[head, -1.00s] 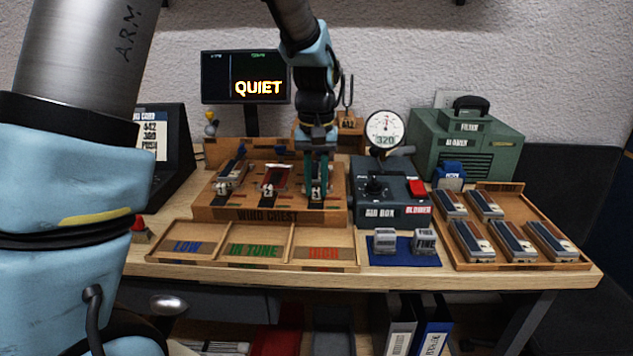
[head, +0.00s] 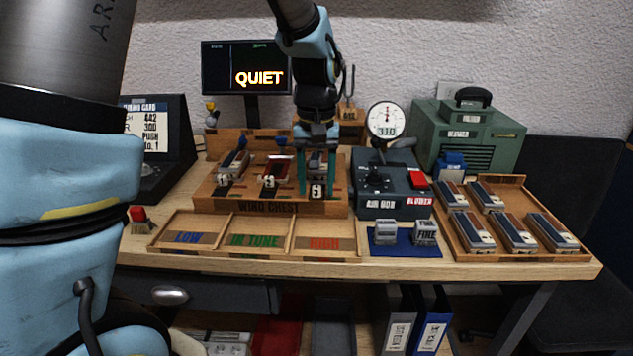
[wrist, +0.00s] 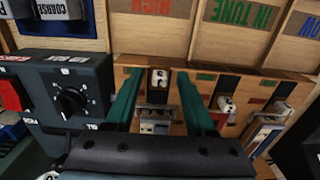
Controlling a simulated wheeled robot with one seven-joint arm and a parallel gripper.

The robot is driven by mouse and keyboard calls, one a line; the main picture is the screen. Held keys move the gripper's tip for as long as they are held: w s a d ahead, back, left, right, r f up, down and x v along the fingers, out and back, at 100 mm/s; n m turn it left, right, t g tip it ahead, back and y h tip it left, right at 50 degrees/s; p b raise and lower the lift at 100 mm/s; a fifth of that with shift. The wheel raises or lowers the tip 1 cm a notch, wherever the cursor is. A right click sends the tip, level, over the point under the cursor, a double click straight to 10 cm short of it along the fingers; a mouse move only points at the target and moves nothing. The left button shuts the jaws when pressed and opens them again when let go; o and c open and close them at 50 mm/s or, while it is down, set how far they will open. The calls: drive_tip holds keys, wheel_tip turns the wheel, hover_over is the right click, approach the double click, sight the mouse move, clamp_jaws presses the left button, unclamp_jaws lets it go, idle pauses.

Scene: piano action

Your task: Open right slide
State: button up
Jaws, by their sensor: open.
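The wooden wind chest (head: 235,207) carries three positions in a row. The right slide, with its white number tag (head: 317,191), is at the chest's right end. The tag also shows in the wrist view (wrist: 159,78). My gripper (head: 317,182) reaches down over this right position with its two teal fingers spread. In the wrist view the fingers (wrist: 160,88) stand on either side of the tag and the metal unit behind it, with gaps visible. Nothing is held. The fingers partly hide the right position in the head view.
The air box (head: 390,205) with its knob and red switch stands close to the right of the chest. Trays marked LOW, IN TUNE and HIGH (head: 325,243) lie in front. A tray (head: 568,255) of several reed units is farther right. The screen (head: 245,58) reads QUIET.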

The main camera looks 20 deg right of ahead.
wheel_tip(320, 180, up, 11)
drive_tip(key=shift+b, duration=0.35)
drive_tip(key=shift+a+f, duration=0.1)
drive_tip(key=shift+f, duration=0.05)
idle(0.3)
drive_tip(key=a+f+n+p, duration=0.1)
drive_tip(key=a+f, duration=0.2)
drive_tip(key=a, duration=0.6)
drive_tip(key=a+f+n+t, duration=0.1)
drive_tip(key=a+f, duration=0.3)
drive_tip(key=a, duration=0.6)
drive_tip(key=a+f+n+p, duration=0.1)
drive_tip(key=a+f, duration=0.2)
drive_tip(key=a, duration=0.6)
drive_tip(key=shift+s+a+f+n+t+p, duration=0.15)
drive_tip(key=shift+s+a+n+t+p, duration=0.15)
drive_tip(key=shift+s+n+p, duration=0.1)
